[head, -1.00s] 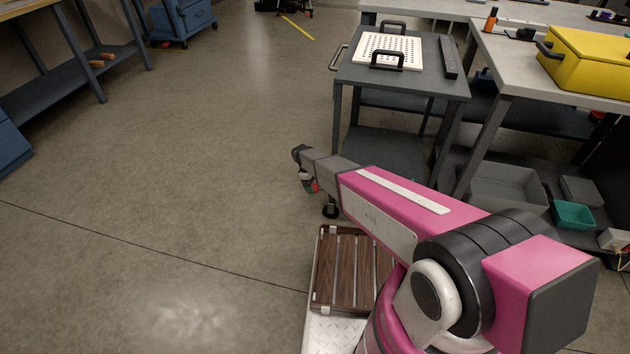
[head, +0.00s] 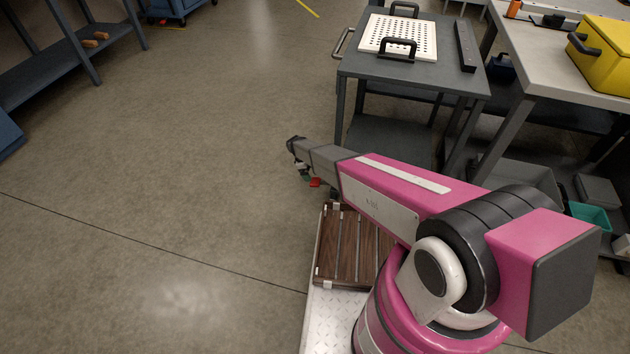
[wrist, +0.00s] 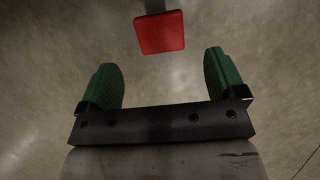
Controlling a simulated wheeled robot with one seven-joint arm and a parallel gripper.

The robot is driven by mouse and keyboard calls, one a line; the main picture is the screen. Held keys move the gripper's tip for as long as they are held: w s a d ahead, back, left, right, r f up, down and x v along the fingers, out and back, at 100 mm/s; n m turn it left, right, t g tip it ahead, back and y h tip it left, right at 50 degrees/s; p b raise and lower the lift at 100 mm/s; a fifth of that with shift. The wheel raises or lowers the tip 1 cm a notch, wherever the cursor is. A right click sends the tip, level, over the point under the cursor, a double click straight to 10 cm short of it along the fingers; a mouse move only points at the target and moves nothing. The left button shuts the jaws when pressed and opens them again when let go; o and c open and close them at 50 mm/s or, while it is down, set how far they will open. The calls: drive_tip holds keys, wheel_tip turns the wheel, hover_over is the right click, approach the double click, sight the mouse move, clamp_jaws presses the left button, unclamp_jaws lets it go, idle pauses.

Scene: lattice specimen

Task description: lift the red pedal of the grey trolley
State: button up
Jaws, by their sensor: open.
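The grey trolley (head: 421,76) stands ahead of me, its top bearing a white perforated plate with two black handles. The red pedal (wrist: 159,32) is a flat red square on a dark stem in the wrist view, just beyond the fingertips and centred between them. In the head view a small red patch of it (head: 315,182) shows beside the end of my arm. My gripper (wrist: 163,75) is open, its two green fingers apart with nothing between them. My arm hides the trolley's lower left part in the head view.
A workbench (head: 560,62) with a yellow case (head: 603,58) stands right of the trolley, with grey bins and a teal bin (head: 589,216) below. A blue shelf unit (head: 70,60) is at the far left. The floor between is clear.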

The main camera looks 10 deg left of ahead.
sight(316, 181)
drive_tip(key=x, duration=0.6)
drive_tip(key=shift+d+f, duration=0.15)
drive_tip(key=shift+f, duration=0.15)
drive_tip(key=c, duration=1.3)
drive_tip(key=shift+r, duration=0.1)
drive_tip(key=shift+s+r, duration=0.1)
drive_tip(key=shift+d+r+y, duration=0.15)
drive_tip(key=shift+r+y, duration=1.1)
drive_tip(key=shift+y, duration=0.25)
drive_tip(key=shift+r, duration=0.45)
drive_tip(key=shift+d+r, duration=0.35)
drive_tip(key=shift+r, duration=0.3)
drive_tip(key=shift+d, duration=0.1)
